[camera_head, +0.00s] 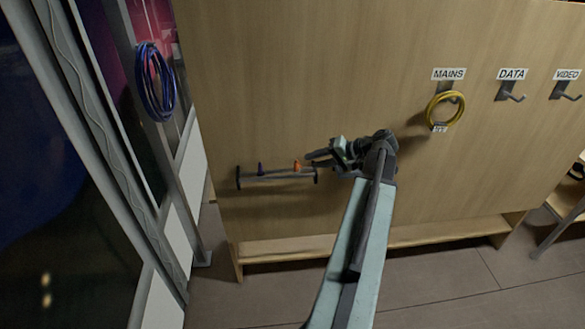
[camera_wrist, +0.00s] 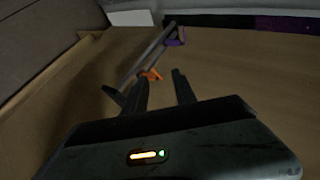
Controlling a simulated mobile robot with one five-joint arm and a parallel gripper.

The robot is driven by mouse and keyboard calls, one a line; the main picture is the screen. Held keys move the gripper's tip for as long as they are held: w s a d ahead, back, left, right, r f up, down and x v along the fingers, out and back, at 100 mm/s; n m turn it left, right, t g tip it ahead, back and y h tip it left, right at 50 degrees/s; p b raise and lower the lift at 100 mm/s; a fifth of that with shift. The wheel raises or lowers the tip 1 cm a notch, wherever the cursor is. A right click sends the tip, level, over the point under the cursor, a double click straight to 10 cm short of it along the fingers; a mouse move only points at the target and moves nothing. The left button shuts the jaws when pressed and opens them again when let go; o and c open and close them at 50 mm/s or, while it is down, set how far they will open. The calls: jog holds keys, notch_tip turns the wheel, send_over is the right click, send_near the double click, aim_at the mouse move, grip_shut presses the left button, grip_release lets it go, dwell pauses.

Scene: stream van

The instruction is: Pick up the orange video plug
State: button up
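The orange video plug (camera_head: 297,166) sits on a dark rail (camera_head: 275,178) fixed to the wooden panel, near the rail's right end. My gripper (camera_head: 311,160) is just right of the plug, reaching toward it from the right. In the wrist view the orange plug (camera_wrist: 152,75) shows just beyond the fingertips, nearer the left finger. My gripper (camera_wrist: 157,82) is open there, with a clear gap between its two fingers. Whether the left fingertip touches the plug I cannot tell.
A purple plug (camera_head: 261,169) stands on the same rail, left of the orange one. A yellow cable coil (camera_head: 446,108) hangs on the MAINS hook; the DATA hook (camera_head: 510,92) and VIDEO hook (camera_head: 566,91) are bare. A blue cable coil (camera_head: 156,82) hangs at the left. A low wooden ledge (camera_head: 290,248) runs below.

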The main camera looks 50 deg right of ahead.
aim_at(299, 164)
jog(key=b+x, duration=0.1)
jog(key=x, duration=0.1)
jog(key=b+x, duration=0.2)
jog(key=d+b+x, duration=0.1)
jog(key=x, duration=0.2)
jog(key=shift+f+b, duration=0.25)
jog(key=shift+b, duration=0.05)
jog(key=shift+r, duration=0.15)
jog(key=shift+c, duration=0.3)
grip_shut()
